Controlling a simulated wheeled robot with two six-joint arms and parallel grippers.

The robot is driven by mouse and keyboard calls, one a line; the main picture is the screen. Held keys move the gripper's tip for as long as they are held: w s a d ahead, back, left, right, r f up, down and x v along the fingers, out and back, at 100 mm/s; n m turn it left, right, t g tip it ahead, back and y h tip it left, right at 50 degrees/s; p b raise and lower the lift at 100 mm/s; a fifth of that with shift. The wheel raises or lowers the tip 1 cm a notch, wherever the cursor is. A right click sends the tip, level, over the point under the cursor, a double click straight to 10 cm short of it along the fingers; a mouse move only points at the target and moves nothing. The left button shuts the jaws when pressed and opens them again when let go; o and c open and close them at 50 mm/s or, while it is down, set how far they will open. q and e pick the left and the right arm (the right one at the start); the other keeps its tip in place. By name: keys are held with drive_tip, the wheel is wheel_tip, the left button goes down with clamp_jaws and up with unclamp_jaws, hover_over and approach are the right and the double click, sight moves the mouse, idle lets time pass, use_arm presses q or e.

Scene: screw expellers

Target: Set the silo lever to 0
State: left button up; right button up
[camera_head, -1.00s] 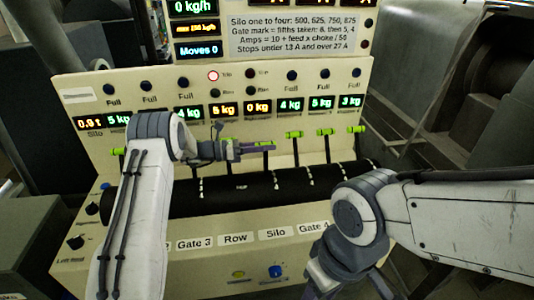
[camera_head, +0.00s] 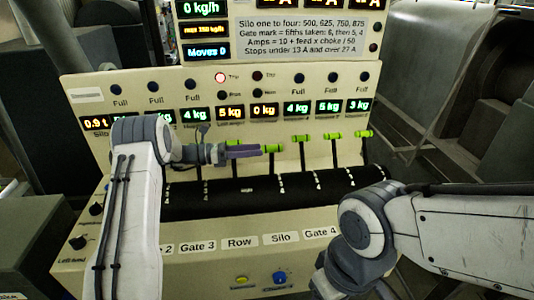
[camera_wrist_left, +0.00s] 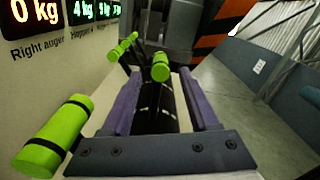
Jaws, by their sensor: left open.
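The silo lever (camera_head: 272,148) is a black stem with a green cylindrical handle, above the Silo label (camera_head: 285,238). Its handle sits lower than those of the levers to its right. My left gripper (camera_head: 258,149) is open, its fingers pointing right, with the tips just left of that handle. In the left wrist view, the open left gripper (camera_wrist_left: 158,82) has a green handle, apparently the silo lever's (camera_wrist_left: 160,67), just beyond and between its fingertips, with no clear contact. My right gripper (camera_head: 335,275) is low at the right; its fingers are hard to make out.
Another green handle (camera_wrist_left: 52,137) is close beside my left gripper in the wrist view. Several green-handled levers (camera_head: 333,135) stand to the right. A black roller-like cover (camera_head: 330,185) runs below them. A blue knob (camera_head: 280,277) and yellow button (camera_head: 242,279) are on the lower front.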

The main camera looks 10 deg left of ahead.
use_arm(q)
drive_tip(key=shift+b+v, duration=0.45)
drive_tip(key=shift+v, duration=1.75)
